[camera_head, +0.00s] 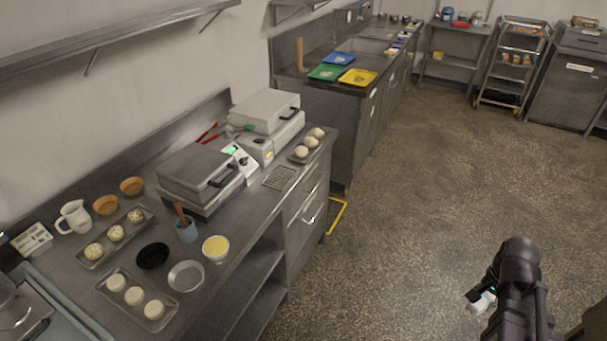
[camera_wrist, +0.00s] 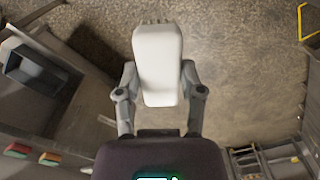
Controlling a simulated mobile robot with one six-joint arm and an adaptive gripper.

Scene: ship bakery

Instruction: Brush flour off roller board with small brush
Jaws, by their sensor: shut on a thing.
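My gripper (camera_wrist: 157,85) is shut on a pale, rounded block with short tufts at its far end, which looks like the small brush (camera_wrist: 157,55). It is held over the speckled floor, with a finger on each side. In the head view my gripper (camera_head: 480,300) is at the lower right, away from the counters, with a bit of the white brush (camera_head: 484,303) showing. I cannot make out a roller board or flour for certain; a pale-edged surface (camera_head: 75,318) is cut off at the lower left.
A steel counter (camera_head: 225,260) on the left bears two presses (camera_head: 200,175), dough trays (camera_head: 135,298) and bowls. A farther counter (camera_head: 310,90) holds coloured trays. A rack (camera_head: 508,65) stands at the back. The middle floor (camera_head: 420,190) is clear.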

